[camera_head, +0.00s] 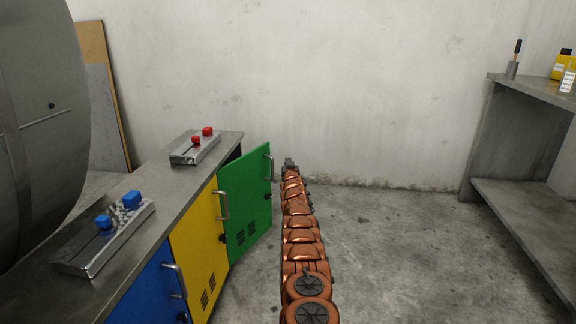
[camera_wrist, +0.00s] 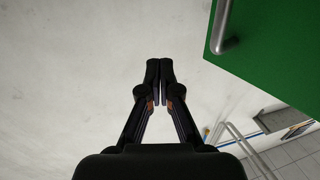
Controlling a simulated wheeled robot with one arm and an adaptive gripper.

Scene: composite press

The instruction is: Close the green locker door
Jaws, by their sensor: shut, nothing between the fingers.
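The green locker door (camera_head: 245,203) stands open at the far end of the cabinet row, swung outward. It has a metal handle (camera_head: 268,167) near its upper right edge. In the wrist view the green door (camera_wrist: 280,55) fills the upper right corner, with its handle (camera_wrist: 230,42) along its left edge. My gripper (camera_wrist: 160,65) is shut and empty, to the left of the door and handle in that view, and apart from them. In the head view my gripper (camera_head: 289,162) is small and just right of the door's outer edge, near handle height.
A yellow door (camera_head: 195,240) and a blue door (camera_head: 150,290) are shut beside the green one. The metal worktop (camera_head: 165,200) holds two fixtures with red and blue blocks. A metal shelf (camera_head: 530,200) stands at the right. The floor (camera_head: 390,240) between is clear.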

